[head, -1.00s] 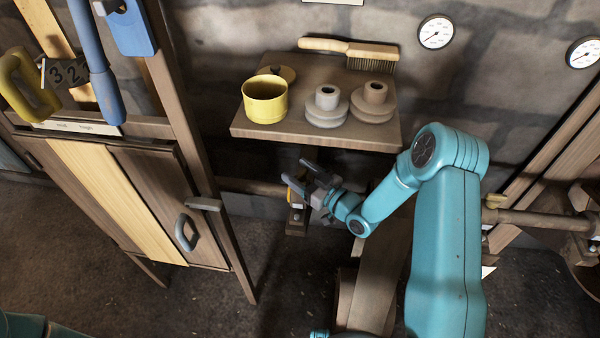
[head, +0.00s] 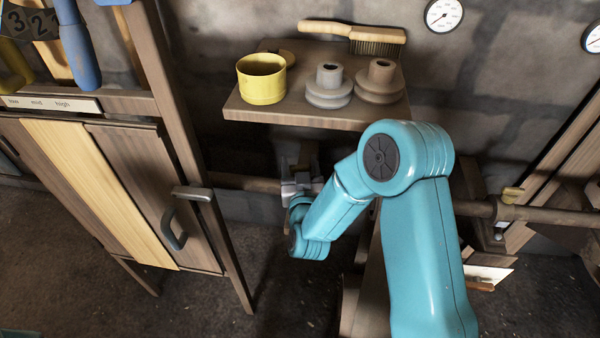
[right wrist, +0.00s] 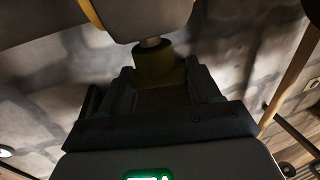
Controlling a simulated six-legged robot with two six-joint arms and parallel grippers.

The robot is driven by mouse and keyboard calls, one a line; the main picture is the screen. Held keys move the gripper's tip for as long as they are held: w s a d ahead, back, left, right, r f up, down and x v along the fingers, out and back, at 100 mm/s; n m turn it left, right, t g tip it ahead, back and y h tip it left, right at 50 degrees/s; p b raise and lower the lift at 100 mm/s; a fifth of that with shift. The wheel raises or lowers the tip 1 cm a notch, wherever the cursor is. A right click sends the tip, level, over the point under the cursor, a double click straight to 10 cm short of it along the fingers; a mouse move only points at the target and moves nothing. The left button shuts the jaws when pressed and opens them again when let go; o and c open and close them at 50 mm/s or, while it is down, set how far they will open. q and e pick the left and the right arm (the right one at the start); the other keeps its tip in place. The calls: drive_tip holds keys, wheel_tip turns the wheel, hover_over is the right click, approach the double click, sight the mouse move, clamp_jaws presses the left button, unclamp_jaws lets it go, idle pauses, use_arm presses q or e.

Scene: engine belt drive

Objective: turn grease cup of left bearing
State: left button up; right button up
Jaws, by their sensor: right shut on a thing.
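The brass-yellow grease cup (right wrist: 155,62) of the left bearing shows in the right wrist view, below a stem on the rounded grey bearing housing (right wrist: 146,16). My right gripper (right wrist: 160,80) is shut on the cup, with one dark finger on each side. In the head view the right gripper (head: 298,186) is at the left bearing under the shelf, partly behind my own arm. The cup there is hidden by the gripper and forearm. My left gripper is not in view.
A wooden shelf (head: 300,112) with a yellow pot (head: 262,82), grey pulleys (head: 329,88) and a brush (head: 350,35) hangs just above the gripper. The shaft (head: 240,182) runs behind it. A wooden cabinet (head: 140,190) stands left. Another brass cup (head: 512,194) shows on the right.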

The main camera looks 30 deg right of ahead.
drive_tip(key=shift+f+m+g+h+b, duration=0.1)
drive_tip(key=shift+m+g+h+b, duration=0.55)
drive_tip(key=shift+m+g+h, duration=0.7)
drive_tip(key=shift+t+h, duration=0.25)
drive_tip(key=shift+h, duration=0.2)
drive_tip(key=o, duration=1)
drive_tip(key=shift+c, duration=0.2)
drive_tip(key=v, duration=1.6)
drive_tip(key=shift+p, duration=0.4)
drive_tip(key=shift+s+a, duration=0.1)
